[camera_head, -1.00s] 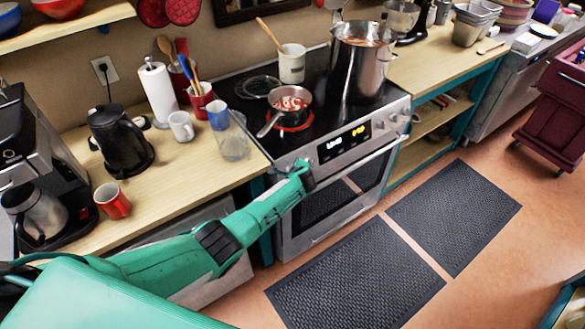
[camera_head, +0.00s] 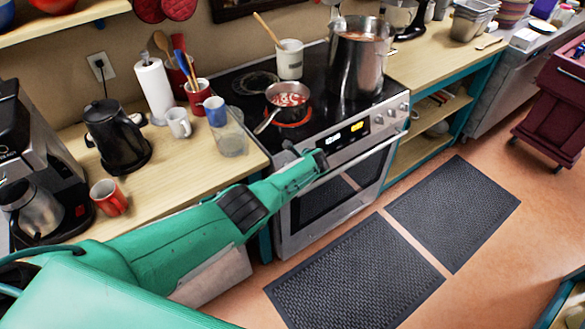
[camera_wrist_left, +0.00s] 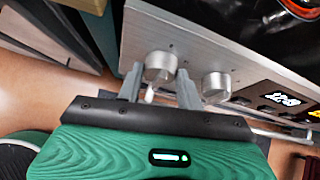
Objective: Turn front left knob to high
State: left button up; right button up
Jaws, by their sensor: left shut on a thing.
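The stove's control panel (camera_wrist_left: 240,60) has a round silver knob (camera_wrist_left: 160,66) at its left end. My left gripper (camera_wrist_left: 160,80) has one finger on each side of this knob and is shut on it. A white pointer or stem shows just below the knob in the left wrist view. A second silver knob (camera_wrist_left: 216,85) sits right of the fingers, beside the lit display (camera_wrist_left: 280,100). In the head view my left gripper (camera_head: 292,150) is at the panel's left end, and my arm covers part of the stove front. My right gripper is not in view.
A pan (camera_head: 286,101) with red food sits on a glowing burner at the front left of the cooktop. A clear cup (camera_head: 231,138) stands near the counter edge. The oven handle (camera_head: 350,165) runs below the panel.

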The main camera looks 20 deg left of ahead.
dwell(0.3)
pick_arm(q)
jog(key=o, duration=1)
jog(key=shift+p+v, duration=1.3)
jog(key=shift+v, duration=5.6)
jog(key=shift+f, duration=0.15)
